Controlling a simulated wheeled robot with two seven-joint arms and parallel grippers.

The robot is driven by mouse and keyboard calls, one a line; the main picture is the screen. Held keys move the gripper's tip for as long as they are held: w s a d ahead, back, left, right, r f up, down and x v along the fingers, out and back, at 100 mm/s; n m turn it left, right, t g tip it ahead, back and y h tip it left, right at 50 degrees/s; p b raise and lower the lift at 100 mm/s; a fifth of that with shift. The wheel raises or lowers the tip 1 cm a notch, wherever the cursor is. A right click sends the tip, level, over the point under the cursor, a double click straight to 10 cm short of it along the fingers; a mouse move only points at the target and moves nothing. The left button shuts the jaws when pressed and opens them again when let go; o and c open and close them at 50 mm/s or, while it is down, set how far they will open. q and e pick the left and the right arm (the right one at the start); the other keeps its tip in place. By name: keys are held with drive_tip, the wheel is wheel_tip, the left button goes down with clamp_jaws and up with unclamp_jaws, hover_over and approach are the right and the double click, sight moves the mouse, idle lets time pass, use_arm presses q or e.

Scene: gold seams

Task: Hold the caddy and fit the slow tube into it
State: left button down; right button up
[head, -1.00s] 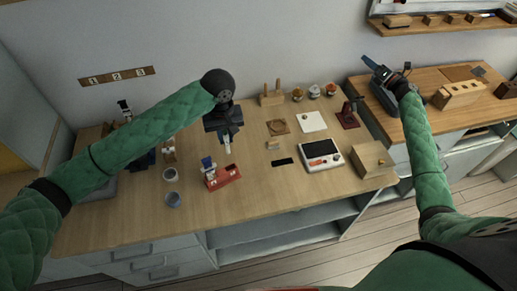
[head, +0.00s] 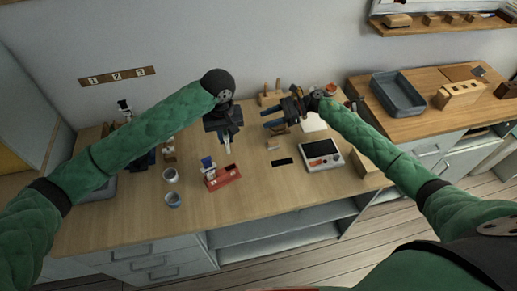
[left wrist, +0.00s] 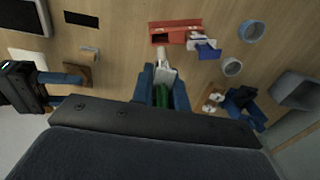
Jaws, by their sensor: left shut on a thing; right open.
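The red caddy (head: 226,179) stands on the wooden bench, left of the middle; it also shows at the top of the left wrist view (left wrist: 178,24). A white tube with a blue top (head: 208,164) stands at its left end, and a dark open slot shows at the other. My left gripper (head: 227,137) is shut on the slow tube (left wrist: 163,76), pale with a green part, and holds it above and behind the caddy. The tube's tip points towards the caddy, apart from it in the head view. My right gripper (head: 274,119) is open and empty, right of the left one.
Two small cups (head: 172,199) stand left of the caddy. A white device with a dark screen (head: 320,155) and a black flat piece (head: 282,161) lie to its right. A grey tray (head: 398,94) is on the right bench. The bench front is clear.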

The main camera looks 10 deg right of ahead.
drive_tip(key=s+a+f+n+g, duration=0.1)
drive_tip(key=s+a, duration=0.1)
drive_tip(key=s, duration=0.1)
drive_tip(key=s+a+f+n+g+h, duration=0.1)
drive_tip(key=s+a+f+n+g, duration=0.1)
drive_tip(key=s, duration=0.1)
drive_tip(key=s+a+f+n+g+h, duration=0.1)
drive_tip(key=s+a+f, duration=0.1)
drive_tip(key=s, duration=0.1)
drive_tip(key=shift+s+a+f+n+g, duration=0.2)
drive_tip(key=shift+a+n+g, duration=0.15)
drive_tip(key=shift+n+g, duration=0.05)
approach(222, 176)
drive_tip(key=a+f, duration=0.4)
drive_tip(key=shift+a+f, duration=0.4)
